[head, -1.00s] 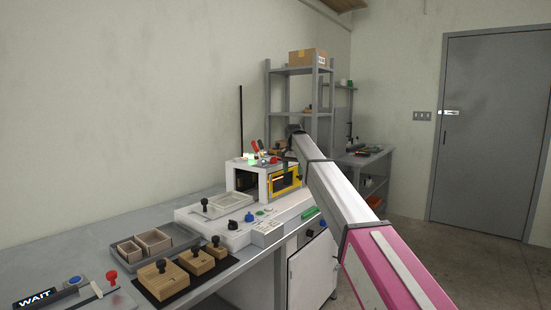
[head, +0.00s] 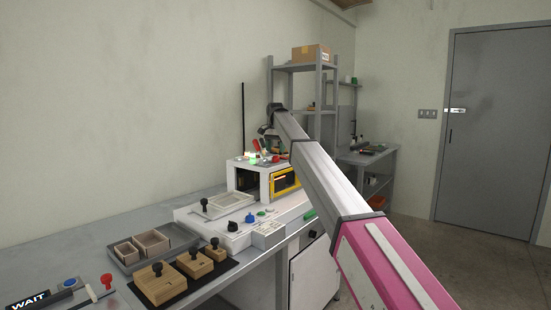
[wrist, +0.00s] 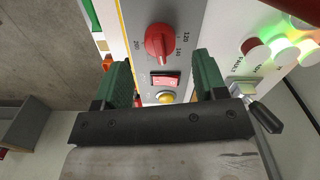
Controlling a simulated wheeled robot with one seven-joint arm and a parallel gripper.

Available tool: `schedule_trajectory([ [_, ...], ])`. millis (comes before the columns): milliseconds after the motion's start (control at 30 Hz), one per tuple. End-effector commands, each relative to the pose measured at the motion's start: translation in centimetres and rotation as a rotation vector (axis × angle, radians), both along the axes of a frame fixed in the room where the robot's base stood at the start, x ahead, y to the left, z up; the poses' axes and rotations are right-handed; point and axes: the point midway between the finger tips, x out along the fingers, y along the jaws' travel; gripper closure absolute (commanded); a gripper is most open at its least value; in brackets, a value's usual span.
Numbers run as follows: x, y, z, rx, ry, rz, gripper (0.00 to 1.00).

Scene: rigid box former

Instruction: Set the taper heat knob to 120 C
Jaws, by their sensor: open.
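A red knob (wrist: 158,42) sits on a grey panel in the wrist view, with printed numbers around it; 120 and 140 read at its right. I cannot tell clearly which number its pointer marks. My gripper (wrist: 164,64) is open and empty, its green fingers on either side of the panel strip just short of the knob. The fingers do not hold the knob. In the head view my gripper is small above the white box-shaped machine (head: 244,177), and the knob cannot be made out surely.
A red rocker switch (wrist: 165,80) and a yellow button (wrist: 165,97) lie between my fingers on the same panel. Lit green and red indicators (wrist: 281,45) and a black-handled lever (wrist: 264,115) are at the right. A grey shelf (head: 298,68) stands behind the machine.

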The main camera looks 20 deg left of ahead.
Motion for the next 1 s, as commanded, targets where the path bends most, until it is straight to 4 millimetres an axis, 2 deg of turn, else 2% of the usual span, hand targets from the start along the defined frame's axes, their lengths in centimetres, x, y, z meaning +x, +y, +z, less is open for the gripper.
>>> schedule_trajectory([
  [100, -0.1, -0.1, -2.3, -0.001, 0.001, 0.0, 0.35],
  [233, -0.1, 0.0, -3.8, 0.0, 0.0, 0.0, 0.35],
  [567, 0.0, 0.0, -4.4, 0.001, -0.001, 0.0, 0.35],
  [633, 0.0, 0.0, -4.4, 0.001, -0.001, 0.0, 0.51],
  [733, 0.0, 0.0, -4.4, 0.001, 0.0, 0.0, 0.83],
  [1000, 0.0, 0.0, -4.4, 0.001, 0.0, 0.011, 0.84],
])
